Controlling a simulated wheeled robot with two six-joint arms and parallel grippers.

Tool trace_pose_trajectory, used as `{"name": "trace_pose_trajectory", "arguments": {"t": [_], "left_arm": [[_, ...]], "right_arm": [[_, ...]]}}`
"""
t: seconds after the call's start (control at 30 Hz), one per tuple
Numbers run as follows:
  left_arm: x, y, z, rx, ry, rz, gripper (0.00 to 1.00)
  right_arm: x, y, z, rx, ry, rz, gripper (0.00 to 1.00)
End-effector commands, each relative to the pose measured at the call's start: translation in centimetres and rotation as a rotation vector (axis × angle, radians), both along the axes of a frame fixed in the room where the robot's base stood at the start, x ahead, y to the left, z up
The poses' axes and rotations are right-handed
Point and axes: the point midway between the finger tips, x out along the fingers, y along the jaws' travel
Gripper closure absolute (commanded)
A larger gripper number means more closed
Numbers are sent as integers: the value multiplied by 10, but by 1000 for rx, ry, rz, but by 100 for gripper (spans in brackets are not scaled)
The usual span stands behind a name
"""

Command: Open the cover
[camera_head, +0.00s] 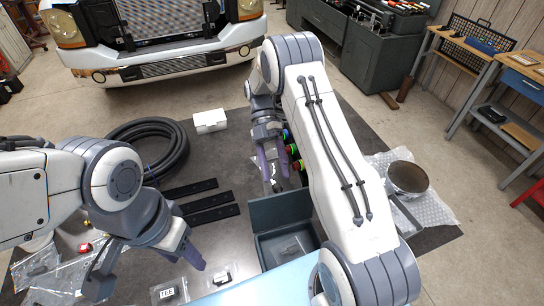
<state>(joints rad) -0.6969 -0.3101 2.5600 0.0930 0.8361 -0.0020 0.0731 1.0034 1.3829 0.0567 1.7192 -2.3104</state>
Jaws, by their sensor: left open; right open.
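A dark grey-green box (262,248) stands at the front centre of the dark table. Its inside shows, with a small clear packet in it, and a flat upright panel (268,211) rises along its far side. I cannot tell whether this panel is a cover or the box wall. My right gripper (271,172) is open, points down beyond the panel and appears empty. My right arm hides the box's right part. My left gripper (148,272) is open and empty over bagged parts at the front left, apart from the box.
A pale blue surface (262,287) is at the front. Coloured-capped items stand beside my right gripper. A metal cylinder (407,178) on bubble wrap is at right.

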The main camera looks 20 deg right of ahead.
Motion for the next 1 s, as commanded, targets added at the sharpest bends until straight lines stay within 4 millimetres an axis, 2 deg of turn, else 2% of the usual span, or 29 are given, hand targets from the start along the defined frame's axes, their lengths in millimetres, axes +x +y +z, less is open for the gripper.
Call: {"name": "trace_pose_trajectory", "arguments": {"t": [0.03, 0.2, 0.4, 1.0], "left_arm": [[0, 0, -10, 0, 0, 1, 50], [0, 0, -20, 0, 0, 3, 50], [0, 0, -16, 0, 0, 3, 50], [0, 0, -15, 0, 0, 3, 50]], "right_arm": [[10, -1, 0, 0, -6, -1, 38], [33, -5, 18, 0, -5, -1, 38], [48, -7, 33, 0, -1, 0, 38], [53, -7, 37, 0, 1, 0, 38]]}}
